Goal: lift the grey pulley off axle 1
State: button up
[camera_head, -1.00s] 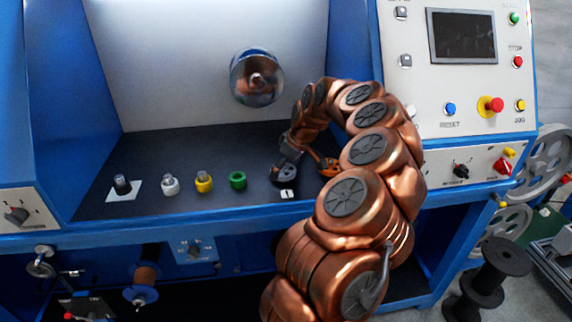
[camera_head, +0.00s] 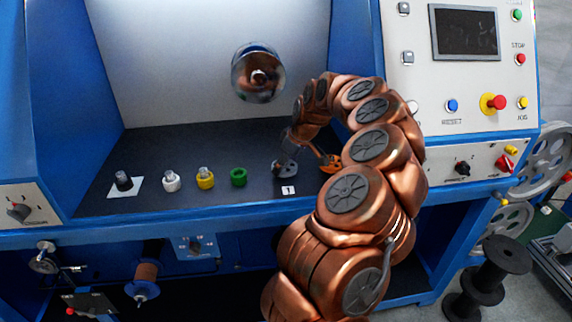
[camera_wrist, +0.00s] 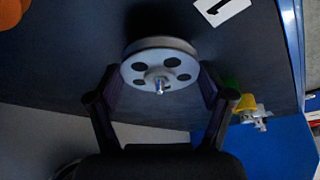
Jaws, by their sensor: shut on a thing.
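The grey pulley (camera_wrist: 146,75), a disc with several round holes and a central hub, sits between my gripper's two fingers in the wrist view. A bright metal axle tip (camera_wrist: 159,87) shows at the hub. My gripper (camera_wrist: 162,98) is shut on the pulley at its sides. In the head view the pulley (camera_head: 284,168) is small and partly hidden by my gripper (camera_head: 297,158). The white card marked 1 (camera_head: 288,190) lies in front of it and also shows in the wrist view (camera_wrist: 222,8). I cannot tell the pulley's height above the deck.
Left of the pulley stand a green part (camera_head: 238,177), a yellow part (camera_head: 205,178), a white part (camera_head: 171,181) and a dark part (camera_head: 124,181) on a white card. An orange part (camera_head: 332,164) is close on the right. A round metal wheel (camera_head: 258,73) is on the back wall.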

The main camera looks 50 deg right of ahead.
jog(key=shift+r, duration=1.8)
dwell(0.7)
jog(key=shift+r+p, duration=0.35)
jog(key=shift+r, duration=0.65)
notch_tip(320, 180, up, 4)
jog(key=shift+p, duration=0.45)
jog(key=shift+s, duration=0.1)
dwell(0.5)
